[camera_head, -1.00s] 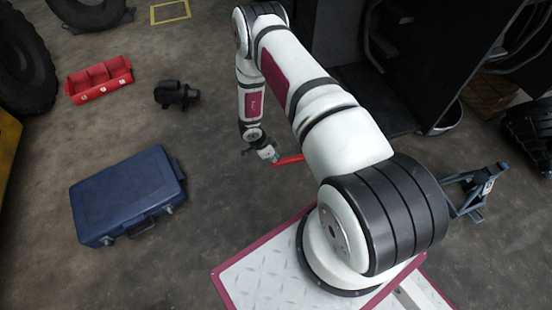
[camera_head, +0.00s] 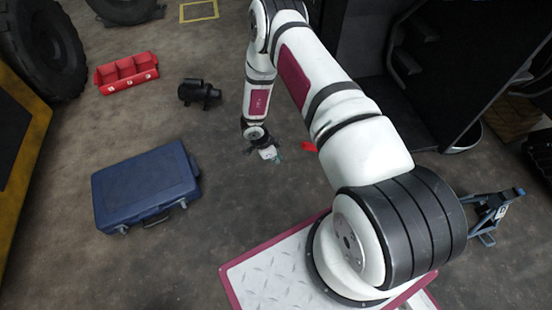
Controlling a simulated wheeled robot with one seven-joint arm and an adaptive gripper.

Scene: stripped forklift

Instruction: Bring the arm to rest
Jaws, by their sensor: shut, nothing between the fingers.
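My arm reaches from its base at the lower right up to the top middle, then bends down. My gripper (camera_head: 273,156) hangs at the end of the arm, small in the picture, over the dark floor. It is shut and empty. A red object (camera_head: 308,146) shows just to the right of the gripper, apart from it and partly hidden behind my arm; I cannot tell what it is.
A blue case (camera_head: 147,187) lies on the floor at the left. A red bin (camera_head: 127,75), a black part (camera_head: 199,93) and a large tire (camera_head: 42,50) are farther back. A blue-grey stand (camera_head: 490,214) is at the right. The floor between case and gripper is clear.

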